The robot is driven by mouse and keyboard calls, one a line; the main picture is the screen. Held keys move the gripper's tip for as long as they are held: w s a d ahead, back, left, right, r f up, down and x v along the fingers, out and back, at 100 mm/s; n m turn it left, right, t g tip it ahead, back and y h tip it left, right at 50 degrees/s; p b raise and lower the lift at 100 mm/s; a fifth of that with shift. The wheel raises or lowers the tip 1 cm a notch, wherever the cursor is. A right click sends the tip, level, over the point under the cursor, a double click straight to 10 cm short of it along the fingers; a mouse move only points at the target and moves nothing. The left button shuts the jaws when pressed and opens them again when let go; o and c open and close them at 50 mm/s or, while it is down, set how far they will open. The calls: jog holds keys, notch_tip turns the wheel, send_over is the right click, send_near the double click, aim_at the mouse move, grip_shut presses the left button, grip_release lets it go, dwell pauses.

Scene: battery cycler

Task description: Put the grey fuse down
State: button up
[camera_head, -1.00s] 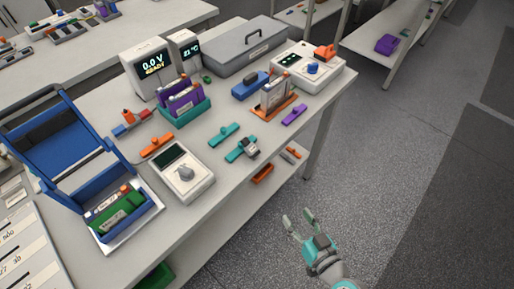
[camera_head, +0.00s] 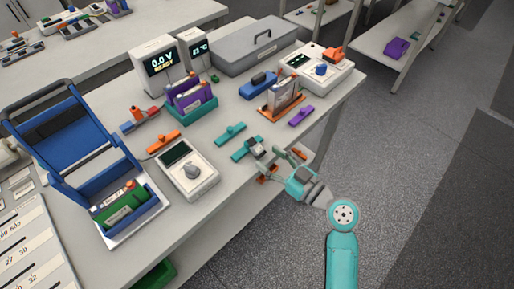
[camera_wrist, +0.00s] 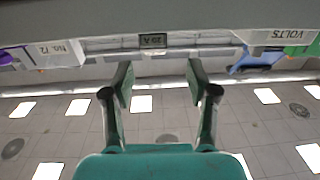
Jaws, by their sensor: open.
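The grey fuse (camera_head: 255,147) is a small grey block on a teal holder (camera_head: 239,155) near the front edge of the bench. My gripper (camera_head: 273,161) is at the front edge of the bench, just in front of the fuse. Its two teal-tipped fingers (camera_wrist: 160,84) are apart with nothing between them, and the fuse appears beyond the tips. Whether the fuse is seated in the holder or only resting on it, I cannot tell.
A meter with a knob (camera_head: 188,172) stands left of the holder. Another teal piece (camera_head: 230,132) lies behind it, and a purple piece (camera_head: 301,116) lies to the right. A rack with an orange base (camera_head: 279,113) stands behind. Orange items sit below the bench top near my gripper.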

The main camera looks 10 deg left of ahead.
aim_at(257, 146)
jog(key=shift+w+x, duration=0.25)
jog(key=shift+x, duration=2.7)
jog(key=shift+d+r, duration=0.1)
jog(key=shift+d, duration=0.1)
grip_shut()
